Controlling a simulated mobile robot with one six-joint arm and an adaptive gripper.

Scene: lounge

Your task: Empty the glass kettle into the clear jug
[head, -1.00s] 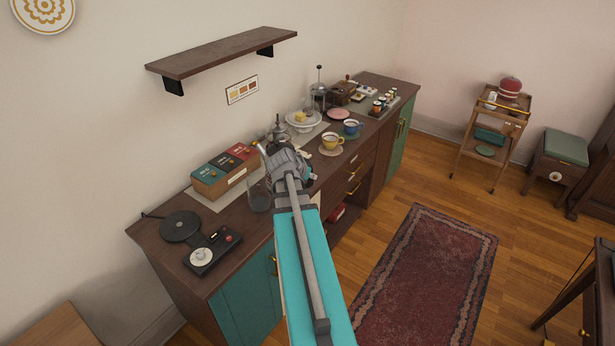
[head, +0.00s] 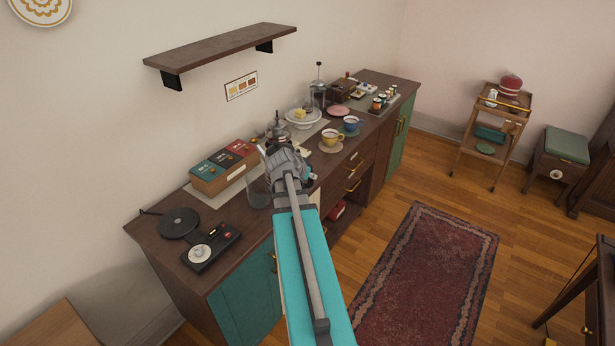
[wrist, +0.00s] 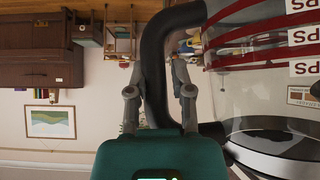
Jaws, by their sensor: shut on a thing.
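My gripper (head: 288,162) is above the sideboard, and in the wrist view (wrist: 160,92) its two fingers are closed around the black handle of the glass kettle. The kettle's clear body (wrist: 240,90) fills the right of that upside-down view, with a dark, silver-edged ring near the bottom. Red bands and white lettered patches show on or through the glass. In the head view my gripper and arm hide most of the kettle; its fill and tilt cannot be told. The clear jug (head: 257,195) appears to stand on the sideboard just left of my gripper, partly behind my arm.
The sideboard (head: 222,262) also holds a box of tea packets (head: 222,167), a black hotplate (head: 180,223) with a control unit (head: 211,247), a yellow cup (head: 331,138) and a blue cup (head: 351,123). A shelf (head: 220,47) hangs above. A rug lies on the floor to the right.

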